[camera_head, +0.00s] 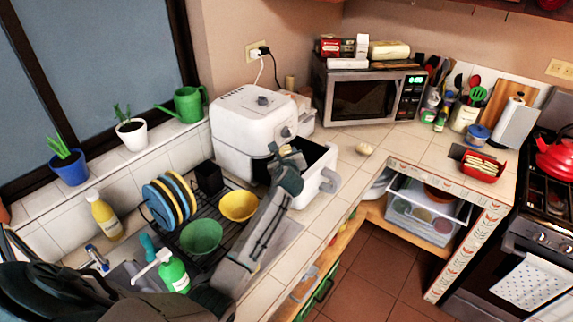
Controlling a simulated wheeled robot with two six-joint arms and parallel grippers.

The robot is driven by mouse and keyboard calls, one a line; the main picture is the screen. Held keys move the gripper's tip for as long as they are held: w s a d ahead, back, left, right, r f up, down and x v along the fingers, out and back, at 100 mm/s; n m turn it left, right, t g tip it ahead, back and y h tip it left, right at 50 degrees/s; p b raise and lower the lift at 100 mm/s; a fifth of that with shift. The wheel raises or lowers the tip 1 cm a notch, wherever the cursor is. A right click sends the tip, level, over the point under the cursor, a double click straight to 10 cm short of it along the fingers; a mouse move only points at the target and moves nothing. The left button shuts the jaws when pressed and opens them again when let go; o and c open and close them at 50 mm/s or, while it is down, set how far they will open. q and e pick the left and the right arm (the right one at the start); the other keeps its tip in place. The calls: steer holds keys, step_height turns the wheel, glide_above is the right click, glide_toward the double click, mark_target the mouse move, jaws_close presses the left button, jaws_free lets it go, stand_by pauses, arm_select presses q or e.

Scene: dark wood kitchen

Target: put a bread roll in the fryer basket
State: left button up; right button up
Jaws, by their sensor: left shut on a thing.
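The white air fryer (253,122) stands on the counter by the wall. A small pale bread roll (365,149) lies on the counter tiles, right of the basket. My left gripper (287,157) is at the basket's left side, near the fryer front. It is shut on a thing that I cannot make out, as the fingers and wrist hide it. My right gripper is out of view.
A dish rack with plates (170,200), a green bowl (201,237) and a yellow bowl (238,205) is left of my left arm. A microwave (365,95) stands behind the roll. Counter around the roll is clear.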

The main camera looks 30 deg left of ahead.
arm_select(q)
steer(key=shift+f+b, duration=1.85)
steer(key=shift+r, duration=0.1)
steer(key=shift+f, duration=0.2)
steer(key=shift+s+d+f, duration=0.1)
steer(key=shift+f, duration=0.3)
